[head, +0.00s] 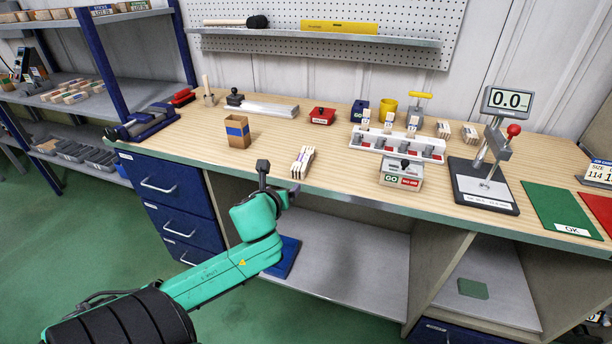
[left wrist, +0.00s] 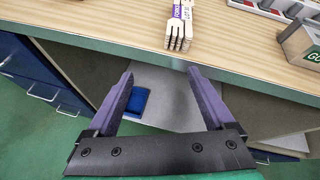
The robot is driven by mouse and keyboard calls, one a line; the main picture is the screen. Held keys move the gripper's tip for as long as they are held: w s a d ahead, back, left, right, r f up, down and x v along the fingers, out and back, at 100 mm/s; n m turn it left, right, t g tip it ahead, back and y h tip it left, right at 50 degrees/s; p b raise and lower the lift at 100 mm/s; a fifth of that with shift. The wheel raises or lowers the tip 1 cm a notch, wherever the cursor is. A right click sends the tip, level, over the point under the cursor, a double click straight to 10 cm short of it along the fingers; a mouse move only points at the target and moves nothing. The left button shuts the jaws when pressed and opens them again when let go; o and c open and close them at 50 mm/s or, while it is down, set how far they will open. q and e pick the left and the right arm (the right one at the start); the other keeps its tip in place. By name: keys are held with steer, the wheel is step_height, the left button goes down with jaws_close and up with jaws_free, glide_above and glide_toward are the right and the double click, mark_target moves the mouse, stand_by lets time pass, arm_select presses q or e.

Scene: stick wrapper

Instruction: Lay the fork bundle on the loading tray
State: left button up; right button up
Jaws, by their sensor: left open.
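The fork bundle (head: 303,160) is a small stack of pale wooden forks with a purple-and-white band. It lies on the wooden bench near the front edge, and its tine ends face me in the left wrist view (left wrist: 177,35). My left gripper (head: 278,179) is open and empty, in front of the bench edge and short of the bundle. Its two purple fingers (left wrist: 160,73) stand wide apart, with the bundle beyond them. I cannot tell for sure which item is the loading tray; a white slotted rack (head: 395,143) stands to the right of the bundle. My right gripper is not in view.
An open cardboard box (head: 237,132) stands left of the bundle. A GO gauge block (head: 401,174) and a gauge stand (head: 484,186) are to the right. A blue flat item (head: 285,258) lies below the bench. The bench around the bundle is clear.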

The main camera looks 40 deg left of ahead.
mark_target(298, 169)
arm_select(q)
step_height(298, 169, up, 5)
steer(key=d+m+t, duration=0.1)
steer(key=d+m, duration=0.2)
steer(key=x, duration=1.4)
steer(key=shift+a, duration=0.25)
steer(key=shift+s+r, duration=0.1)
steer(key=shift+s, duration=0.05)
steer(key=c, duration=0.7)
jaws_close()
step_height(298, 169, up, 20)
steer(key=p, duration=0.2)
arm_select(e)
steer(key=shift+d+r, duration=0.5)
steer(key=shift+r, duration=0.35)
